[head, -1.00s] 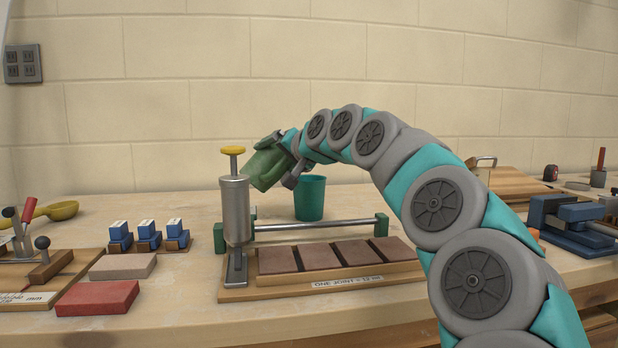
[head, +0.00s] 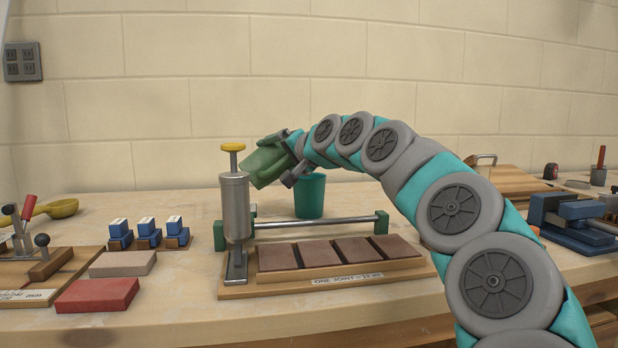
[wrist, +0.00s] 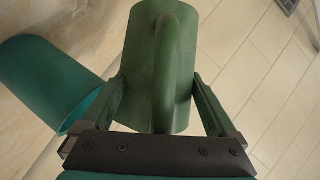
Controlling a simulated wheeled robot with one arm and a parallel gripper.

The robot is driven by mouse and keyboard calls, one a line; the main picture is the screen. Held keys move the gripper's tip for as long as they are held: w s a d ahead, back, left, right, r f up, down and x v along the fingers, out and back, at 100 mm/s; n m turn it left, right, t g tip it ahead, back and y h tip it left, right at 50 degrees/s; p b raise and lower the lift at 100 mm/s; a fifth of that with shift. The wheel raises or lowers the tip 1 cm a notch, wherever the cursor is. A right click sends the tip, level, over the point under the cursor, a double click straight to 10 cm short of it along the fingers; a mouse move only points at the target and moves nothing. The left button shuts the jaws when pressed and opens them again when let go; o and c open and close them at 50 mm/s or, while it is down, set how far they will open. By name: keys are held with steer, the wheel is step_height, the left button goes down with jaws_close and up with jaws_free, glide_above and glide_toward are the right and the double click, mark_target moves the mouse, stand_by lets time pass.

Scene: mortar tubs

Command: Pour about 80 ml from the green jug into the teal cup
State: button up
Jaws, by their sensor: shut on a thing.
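The green jug (head: 266,163) is tilted in the air, up and to the left of the teal cup, behind the grey cylinder. My gripper (head: 291,160) is shut on the jug. In the wrist view the jug (wrist: 154,50) sits between the two fingers of my gripper (wrist: 165,100), its handle towards the camera. The teal cup (head: 310,198) stands upright on the bench, just below and right of the jug. The cup (wrist: 40,90) also shows at the left of the wrist view. The jug's contents and any stream are hidden.
A jig with a grey cylinder (head: 236,208), a steel rod (head: 318,224) and several brown tiles (head: 345,252) stands in front of the cup. Blue-and-white blocks (head: 147,233) and two bricks (head: 97,295) lie left. A blue vise (head: 578,225) is at right.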

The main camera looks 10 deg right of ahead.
steer(key=shift+r+m+y, duration=0.4)
steer(key=shift+r+m, duration=0.05)
steer(key=shift+m, duration=0.15)
stand_by(1.7)
steer(key=shift+d+f+m, duration=0.1)
steer(key=shift+m, duration=0.2)
stand_by(0.6)
steer(key=shift+w+f+n, duration=0.1)
steer(key=shift+f+n, duration=0.2)
steer(key=shift+n, duration=0.3)
steer(key=shift+r+n+h, duration=0.25)
steer(key=shift+n+h, duration=0.45)
steer(key=shift+n, duration=0.2)
steer(key=shift+a+f+n+h, duration=0.25)
steer(key=shift+f+n+h, duration=0.1)
steer(key=shift+n, duration=0.15)
stand_by(0.5)
